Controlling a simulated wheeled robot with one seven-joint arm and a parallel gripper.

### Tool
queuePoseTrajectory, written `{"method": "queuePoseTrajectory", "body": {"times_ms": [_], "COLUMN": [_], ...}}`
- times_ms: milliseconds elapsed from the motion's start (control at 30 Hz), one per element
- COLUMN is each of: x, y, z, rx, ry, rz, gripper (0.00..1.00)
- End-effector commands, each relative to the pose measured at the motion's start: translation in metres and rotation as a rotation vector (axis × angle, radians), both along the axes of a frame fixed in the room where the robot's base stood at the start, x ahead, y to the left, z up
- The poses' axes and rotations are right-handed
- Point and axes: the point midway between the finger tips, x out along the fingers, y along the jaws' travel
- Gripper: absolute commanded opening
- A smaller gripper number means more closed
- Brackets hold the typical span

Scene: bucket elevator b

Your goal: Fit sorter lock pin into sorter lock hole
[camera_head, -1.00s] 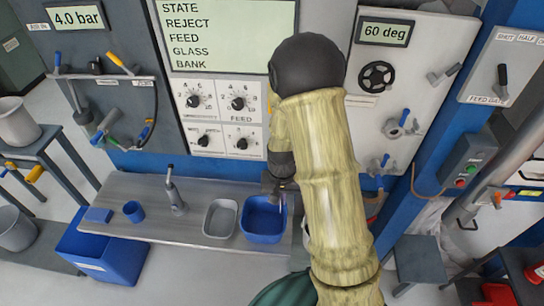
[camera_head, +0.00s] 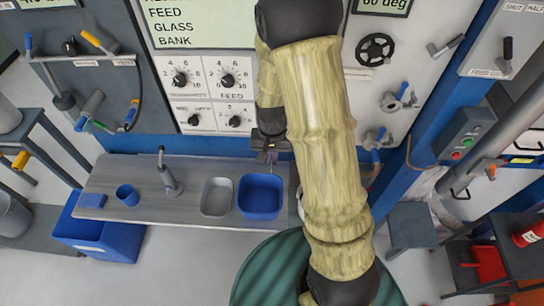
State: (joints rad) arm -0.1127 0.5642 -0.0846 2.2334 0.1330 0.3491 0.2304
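My gripper (camera_head: 270,157) hangs below the dark wrist, just above and behind the blue tray on the bench. It is small and partly dark here, and I cannot tell whether its fingers are open or shut or hold anything. I cannot make out the sorter lock pin for certain. The sorter lock hole cannot be picked out either. My arm covers the middle of the view and hides part of the panels and the bench's right end.
A metal bench (camera_head: 205,222) carries a blue tray (camera_head: 261,207), a grey tray (camera_head: 217,209), a blue cup (camera_head: 127,199) and an upright grey tool (camera_head: 172,183). A blue bin (camera_head: 125,243) stands below. A handwheel (camera_head: 376,49) and levers (camera_head: 399,99) stick out from the right panel.

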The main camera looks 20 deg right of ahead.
Motion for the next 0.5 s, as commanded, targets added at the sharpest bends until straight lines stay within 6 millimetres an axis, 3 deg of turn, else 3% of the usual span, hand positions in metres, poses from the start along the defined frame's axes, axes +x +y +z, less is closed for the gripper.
{"method": "queuePoseTrajectory", "body": {"times_ms": [500], "x": [0.038], "y": [-0.013], "z": [0.001], "rx": [0.000], "ry": [-0.001], "rz": [0.000], "gripper": [0.00]}}
